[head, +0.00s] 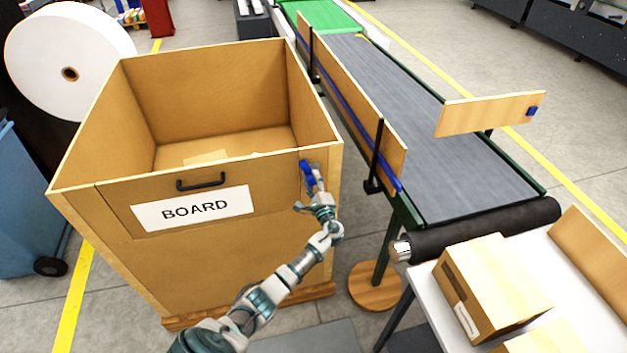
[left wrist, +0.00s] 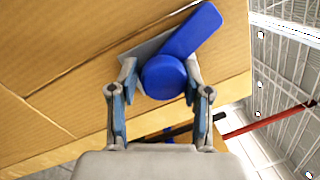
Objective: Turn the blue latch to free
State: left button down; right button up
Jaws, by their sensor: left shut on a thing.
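The blue latch (head: 307,177) is on the front of the big cardboard bin, near its right front corner. In the left wrist view the latch (left wrist: 165,77) has a round hub and an arm that slants up to the right, over a grey plate (left wrist: 150,45). My left gripper (head: 316,188) is at the latch. In the left wrist view its two fingers (left wrist: 160,85) stand on either side of the hub, shut on it. My right gripper is in neither view.
The bin (head: 190,265) has a front flap with a BOARD label (head: 194,208) and a black handle (head: 201,181). A conveyor (head: 420,150) runs along its right. A closed carton (head: 495,285) sits on a white table at the lower right. A white roll (head: 75,60) stands at the left.

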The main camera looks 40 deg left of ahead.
pick_arm(q)
jog(key=shift+w+a+r+m+p, duration=0.15)
jog(key=shift+r+m+p, duration=0.4)
jog(key=shift+m, duration=0.75)
jog(key=shift+t, duration=0.4)
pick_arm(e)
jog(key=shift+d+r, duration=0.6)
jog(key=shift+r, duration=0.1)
pick_arm(q)
jog(key=shift+m, duration=0.8)
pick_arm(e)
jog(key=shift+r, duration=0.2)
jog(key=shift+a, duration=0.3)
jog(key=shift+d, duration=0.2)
pick_arm(q)
jog(key=c, duration=0.7)
grip_release()
jog(key=shift+o, duration=0.3)
jog(key=shift+f, duration=0.35)
jog(key=v, duration=1.2)
